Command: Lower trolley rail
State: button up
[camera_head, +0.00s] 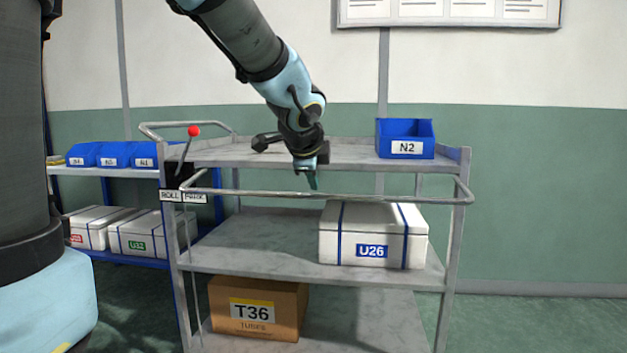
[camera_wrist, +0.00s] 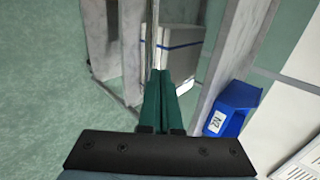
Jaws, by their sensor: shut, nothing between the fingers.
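The trolley (camera_head: 245,154) is a grey-and-steel cart with three shelves. Its rail (camera_head: 390,197) is a silver bar running across the front, just below the top shelf, with ends bent back to the posts. The rail also shows in the wrist view (camera_wrist: 150,38) as a thin upright bar leading to my fingertips. My gripper (camera_head: 313,184) points down at the front of the trolley, its green fingers just above the rail near its middle. In the wrist view the fingers (camera_wrist: 161,78) are together and empty. I cannot tell whether they touch the rail.
A blue bin N2 (camera_head: 405,129) stands on the top shelf. A white box U26 (camera_head: 342,251) is on the middle shelf, a carton T36 (camera_head: 283,322) on the bottom one. A red-knobbed lever (camera_head: 193,131) rises at the left. A blue rack (camera_head: 120,172) stands behind left.

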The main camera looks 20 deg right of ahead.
jog(key=o, duration=0.7)
jog(key=shift+o, duration=0.2)
jog(key=p+v, duration=0.2)
jog(key=v, duration=0.8)
jog(key=shift+s+a+r+p, duration=0.15)
jog(key=shift+s+r+p, duration=0.05)
jog(key=shift+r+p, duration=0.15)
